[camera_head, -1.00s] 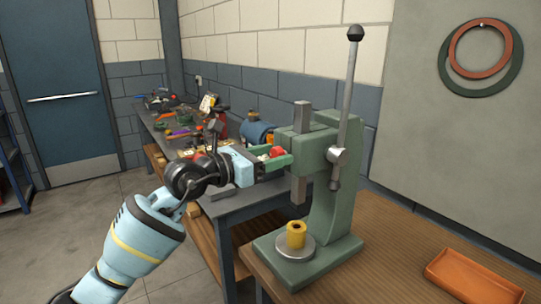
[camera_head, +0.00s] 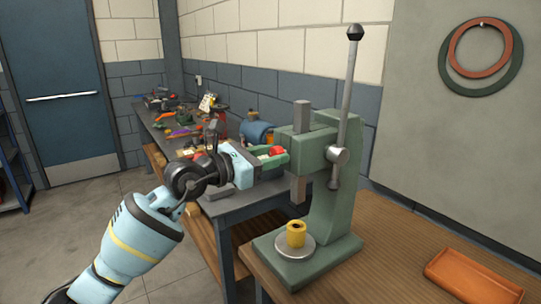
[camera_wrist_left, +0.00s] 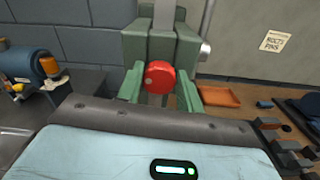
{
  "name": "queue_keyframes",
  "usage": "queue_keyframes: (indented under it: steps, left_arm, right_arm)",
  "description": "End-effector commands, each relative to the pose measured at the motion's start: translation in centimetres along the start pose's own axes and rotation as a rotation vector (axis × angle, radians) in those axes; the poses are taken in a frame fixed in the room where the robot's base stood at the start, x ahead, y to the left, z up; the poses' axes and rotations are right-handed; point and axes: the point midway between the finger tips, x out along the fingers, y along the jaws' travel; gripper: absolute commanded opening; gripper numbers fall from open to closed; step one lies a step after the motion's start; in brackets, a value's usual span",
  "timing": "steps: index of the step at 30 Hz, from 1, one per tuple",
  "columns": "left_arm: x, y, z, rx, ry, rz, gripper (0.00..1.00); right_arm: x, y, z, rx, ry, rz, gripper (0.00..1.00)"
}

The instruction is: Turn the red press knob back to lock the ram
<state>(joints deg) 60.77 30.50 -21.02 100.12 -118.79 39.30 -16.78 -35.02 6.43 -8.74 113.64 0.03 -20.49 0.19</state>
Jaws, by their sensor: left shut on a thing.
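The green arbor press (camera_head: 325,190) stands on the wooden bench. Its red knob (camera_head: 278,151) is on the side of the press head and also shows in the left wrist view (camera_wrist_left: 160,77), round, with a pale dot at its left. My left gripper (camera_head: 276,158) reaches in from the left, shut on the red knob, with one green finger on each side of it in the wrist view. The grey ram (camera_head: 299,190) hangs above a yellow bushing (camera_head: 296,234) on the round plate, with a gap between them. My right gripper is not in view.
The press lever (camera_head: 346,100) stands nearly upright. An orange tray (camera_head: 473,278) lies on the wooden bench (camera_head: 400,260) at the right. A grey side table behind holds several tools and a blue cylinder (camera_head: 257,133). Rings hang on the wall.

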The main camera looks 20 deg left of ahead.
Motion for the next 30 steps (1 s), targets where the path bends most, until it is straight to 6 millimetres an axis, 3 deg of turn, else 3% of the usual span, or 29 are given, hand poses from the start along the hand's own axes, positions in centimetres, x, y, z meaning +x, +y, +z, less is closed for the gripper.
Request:
queue_keyframes:
  steps: [30]
  left_arm:
    - [0.0,-0.3,-0.5,0.943,0.002,-0.001,0.13]
  right_arm:
    - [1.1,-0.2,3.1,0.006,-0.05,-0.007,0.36]
